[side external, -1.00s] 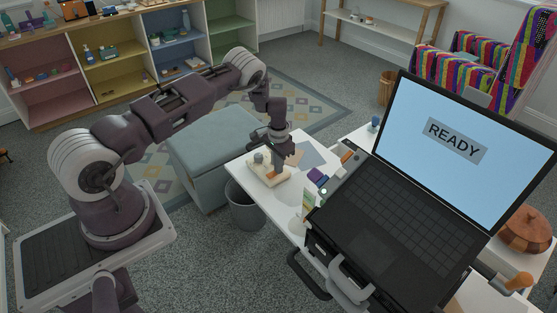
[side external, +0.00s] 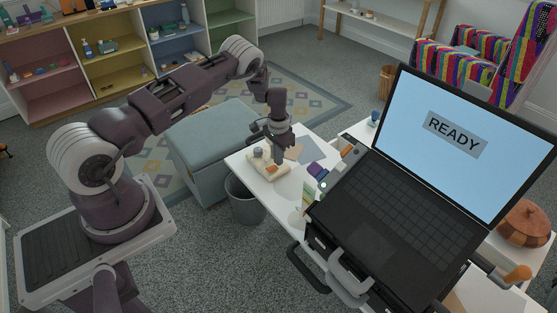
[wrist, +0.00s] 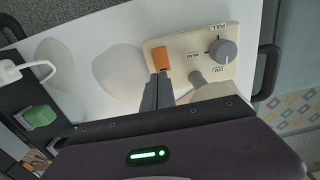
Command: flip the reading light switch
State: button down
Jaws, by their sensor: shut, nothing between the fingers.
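A cream control box (wrist: 188,45) lies on the white table; it also shows in the side view (side external: 255,169). It has an orange rocker switch (wrist: 161,58) and a grey round knob (wrist: 222,50) with small lettering beside it. The side view shows the knob (side external: 258,153) too. In the side view my gripper (side external: 278,160) partly hides the box.
A large open laptop (side external: 420,170) reading READY stands to the right. Small coloured items, including a purple block (side external: 318,170), lie between box and laptop. A grey bin (side external: 245,200) and a blue-grey bench (side external: 213,140) stand left of the table (side external: 283,195).

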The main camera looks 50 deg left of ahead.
notch_tip(320, 180, up, 14)
jog(key=w, duration=0.2)
jog(key=shift+w, duration=0.2)
jog(key=shift+f, duration=0.1)
